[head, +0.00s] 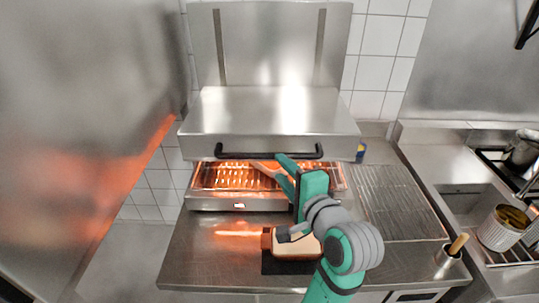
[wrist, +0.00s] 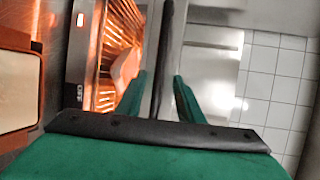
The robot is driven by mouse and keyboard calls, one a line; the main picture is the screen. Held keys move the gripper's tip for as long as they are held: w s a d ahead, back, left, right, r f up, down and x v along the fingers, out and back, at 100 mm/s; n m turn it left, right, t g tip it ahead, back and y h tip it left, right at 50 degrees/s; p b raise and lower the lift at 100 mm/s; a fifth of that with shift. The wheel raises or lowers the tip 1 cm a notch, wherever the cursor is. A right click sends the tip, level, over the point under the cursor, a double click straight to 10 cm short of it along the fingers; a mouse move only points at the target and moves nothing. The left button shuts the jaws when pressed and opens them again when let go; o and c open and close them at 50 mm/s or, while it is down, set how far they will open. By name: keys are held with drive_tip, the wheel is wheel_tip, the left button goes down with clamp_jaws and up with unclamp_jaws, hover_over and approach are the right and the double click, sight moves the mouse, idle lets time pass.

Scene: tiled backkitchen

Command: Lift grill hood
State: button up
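The grill hood (head: 270,110) is a steel box with a black bar handle (head: 228,154) along its front lower edge. It stands above the glowing grill (head: 215,178), with a gap between them. My gripper (head: 286,162) is at the middle of the handle, hiding part of it in the head view. In the wrist view, the handle (wrist: 165,60) runs between the two green fingers of my gripper (wrist: 160,90). A gap shows between the left finger and the bar, so the fingers are open around it. A pinkish-orange piece (wrist: 125,70) lies on the grill grate.
A board (head: 290,254) with a pale top lies on the counter in front of the grill, partly behind my arm. A wire rack (head: 400,205) is at right. A pot (head: 502,228) and a small steel container (head: 448,254) stand farther right. A steel wall closes the left.

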sight(271, 157)
drive_tip(key=x, duration=0.9)
drive_tip(key=shift+w+f, duration=0.1)
drive_tip(key=shift+a, duration=0.1)
clamp_jaws()
